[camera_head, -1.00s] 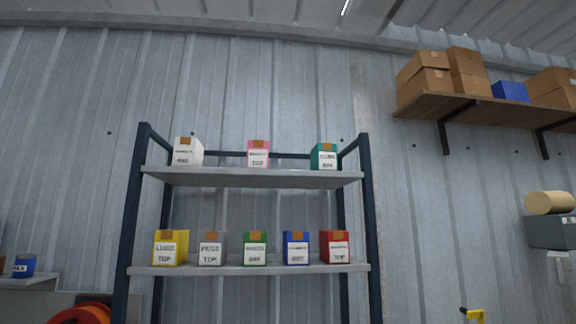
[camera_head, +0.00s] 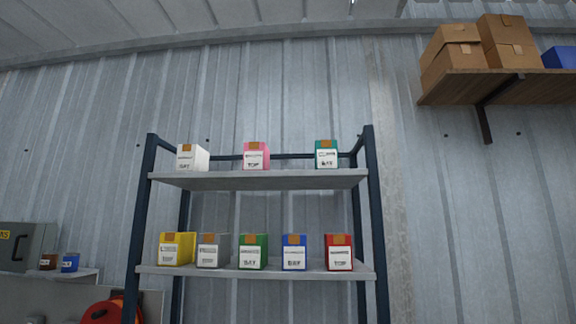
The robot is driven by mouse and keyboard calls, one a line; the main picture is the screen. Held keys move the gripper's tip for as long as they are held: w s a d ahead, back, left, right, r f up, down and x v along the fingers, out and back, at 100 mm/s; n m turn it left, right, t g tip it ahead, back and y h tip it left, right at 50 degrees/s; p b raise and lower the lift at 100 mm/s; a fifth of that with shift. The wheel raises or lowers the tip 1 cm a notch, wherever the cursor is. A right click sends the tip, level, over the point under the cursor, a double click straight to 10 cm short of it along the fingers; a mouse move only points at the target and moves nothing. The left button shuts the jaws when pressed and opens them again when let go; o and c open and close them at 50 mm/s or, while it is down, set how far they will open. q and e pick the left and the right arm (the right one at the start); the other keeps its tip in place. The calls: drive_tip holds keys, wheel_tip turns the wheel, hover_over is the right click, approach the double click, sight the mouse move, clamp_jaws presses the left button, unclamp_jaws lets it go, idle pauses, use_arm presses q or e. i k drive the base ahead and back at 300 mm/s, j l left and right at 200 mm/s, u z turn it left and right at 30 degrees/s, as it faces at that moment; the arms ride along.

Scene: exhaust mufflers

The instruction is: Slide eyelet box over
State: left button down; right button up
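A shelf rack with dark blue posts holds several small labelled boxes on two boards. On the upper board (camera_head: 290,180) stand a white box (camera_head: 193,158), a pink box (camera_head: 256,156) and a teal box (camera_head: 326,154). On the lower board (camera_head: 275,273) stand a yellow box (camera_head: 177,249), a grey box (camera_head: 213,251), a green box (camera_head: 253,252), a blue box (camera_head: 294,252) and a red box (camera_head: 339,252). The label names are too small to read surely, so I cannot tell which is the eyelet box. Neither gripper is in view.
A wooden wall shelf (camera_head: 450,92) with cardboard boxes (camera_head: 452,57) is at the upper right. At the lower left are a grey cabinet (camera_head: 38,243), small brown and blue (camera_head: 70,262) containers and an orange reel (camera_head: 103,311). Gaps separate the upper boxes.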

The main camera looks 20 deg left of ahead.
sight(257, 155)
drive_tip(key=i+l, duration=0.1)
drive_tip(key=l, duration=0.25)
drive_tip(key=i+l+u, duration=0.1)
drive_tip(key=l, duration=0.3)
drive_tip(key=i+l, duration=0.15)
drive_tip(key=l, duration=0.2)
drive_tip(key=i+l, duration=0.1)
drive_tip(key=l, duration=0.3)
drive_tip(key=u, duration=0.05)
